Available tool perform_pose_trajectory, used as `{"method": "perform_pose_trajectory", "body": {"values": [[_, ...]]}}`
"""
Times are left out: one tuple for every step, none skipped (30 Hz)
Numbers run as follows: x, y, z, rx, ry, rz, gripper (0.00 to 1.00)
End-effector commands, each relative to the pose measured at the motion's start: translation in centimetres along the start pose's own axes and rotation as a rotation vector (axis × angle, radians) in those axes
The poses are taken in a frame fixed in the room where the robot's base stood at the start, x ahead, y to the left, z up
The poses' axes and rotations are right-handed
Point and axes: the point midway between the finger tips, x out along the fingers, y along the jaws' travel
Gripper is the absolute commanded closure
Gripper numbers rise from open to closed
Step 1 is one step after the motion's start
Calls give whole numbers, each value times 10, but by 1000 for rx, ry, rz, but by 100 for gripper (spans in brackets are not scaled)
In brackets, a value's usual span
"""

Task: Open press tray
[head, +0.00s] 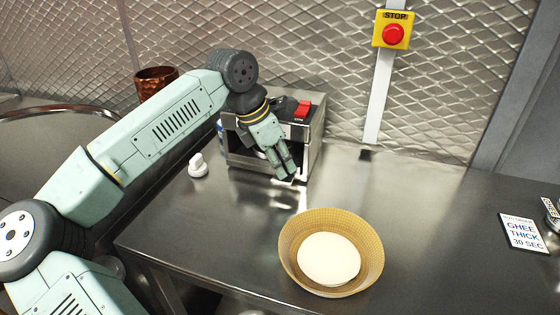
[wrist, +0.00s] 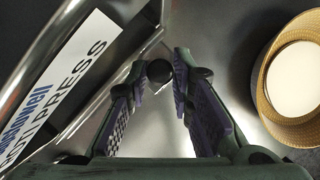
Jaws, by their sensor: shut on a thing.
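The press (head: 312,138) is a steel box on the counter with a red switch (head: 302,109) on top. My gripper (head: 287,176) is at its front, low down, and hides part of that face. In the wrist view, the press front with its "roti press" label (wrist: 52,92) is at the left. My gripper (wrist: 163,68) is closed around a small dark round knob (wrist: 159,70) between its fingertips. How far the tray is out cannot be told, as my arm covers it.
A woven basket (head: 290,262) with a white dough round (head: 328,259) stands in front of the press. A white knob-shaped item (head: 198,165) is at its left. A copper cup (head: 156,83) is behind. A ghee card (head: 524,233) lies at right. The counter between is clear.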

Motion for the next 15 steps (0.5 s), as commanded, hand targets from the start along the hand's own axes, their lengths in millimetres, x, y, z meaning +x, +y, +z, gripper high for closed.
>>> {"method": "perform_pose_trajectory", "body": {"values": [[0, -1, 0, 1, 0, 0, 100], [0, -1, -1, 0, 0, 0, 100], [0, -3, -3, 0, 0, 0, 100], [0, -4, -4, 0, 0, 0, 100], [0, -5, -6, -1, 0, 1, 100], [-1, -8, -10, -1, 0, 1, 100], [-1, -11, -12, -1, 0, 2, 100], [-2, -14, -15, 0, 0, 2, 100], [-3, -18, -20, -1, 0, 2, 100], [-4, -22, -24, 0, 1, 2, 100], [-6, -26, -28, 0, 2, 3, 100], [-8, -32, -34, 0, 1, 2, 100], [-9, -37, -39, -1, 1, 3, 100], [-11, -42, -43, -1, 1, 4, 100], [-13, -48, -49, -1, 2, 3, 100]]}}
